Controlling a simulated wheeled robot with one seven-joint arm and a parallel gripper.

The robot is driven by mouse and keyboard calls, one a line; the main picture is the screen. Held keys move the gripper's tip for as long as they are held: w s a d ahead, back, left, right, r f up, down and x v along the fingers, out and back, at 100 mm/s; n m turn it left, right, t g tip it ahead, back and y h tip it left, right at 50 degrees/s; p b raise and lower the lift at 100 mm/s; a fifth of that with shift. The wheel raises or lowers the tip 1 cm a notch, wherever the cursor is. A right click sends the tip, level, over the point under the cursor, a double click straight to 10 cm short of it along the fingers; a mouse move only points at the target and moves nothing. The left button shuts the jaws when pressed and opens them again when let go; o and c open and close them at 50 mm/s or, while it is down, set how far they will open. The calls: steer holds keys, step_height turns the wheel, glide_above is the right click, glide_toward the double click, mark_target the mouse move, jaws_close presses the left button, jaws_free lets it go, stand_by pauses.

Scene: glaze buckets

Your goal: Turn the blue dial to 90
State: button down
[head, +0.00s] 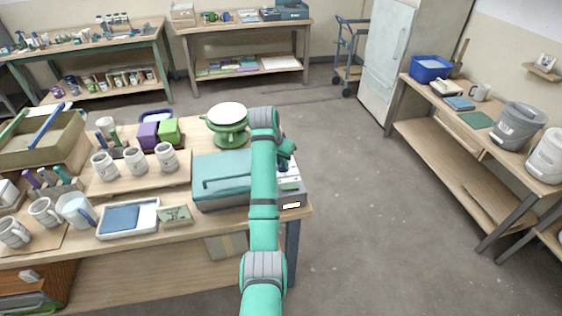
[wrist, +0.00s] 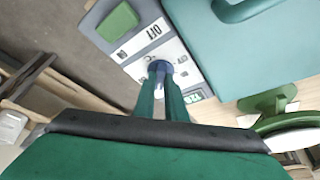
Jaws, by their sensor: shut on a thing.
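The blue dial (wrist: 160,66) sits on the pale control panel (wrist: 135,50) of a teal machine (head: 222,180). My gripper (wrist: 162,82) is shut on the dial, with one finger on each side of it. The fingers hide much of the dial, so its pointer setting cannot be read. The panel has printed marks, including "OFF", and a small green display (wrist: 196,97) whose digits are unclear. In the head view my arm covers part of the panel, and the dial is hidden there.
A green stand with a white round top (head: 228,115) is just behind the machine. Mugs (head: 135,160) and a blue-and-white tray (head: 128,219) stand left on the same table. A green button (wrist: 117,22) is on the panel. Floor to the right is clear.

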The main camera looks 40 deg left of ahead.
steer(key=n, duration=0.2)
steer(key=n+y, duration=0.2)
steer(key=n, duration=0.1)
steer(key=shift+w+d+n+g, duration=0.15)
steer(key=shift+d+n+g, duration=0.15)
steer(key=shift+n+g+y, duration=0.4)
steer(key=shift+n, duration=1)
steer(key=c, duration=1.8)
jaws_free()
steer(key=v, duration=1)
steer(key=shift+r, duration=0.35)
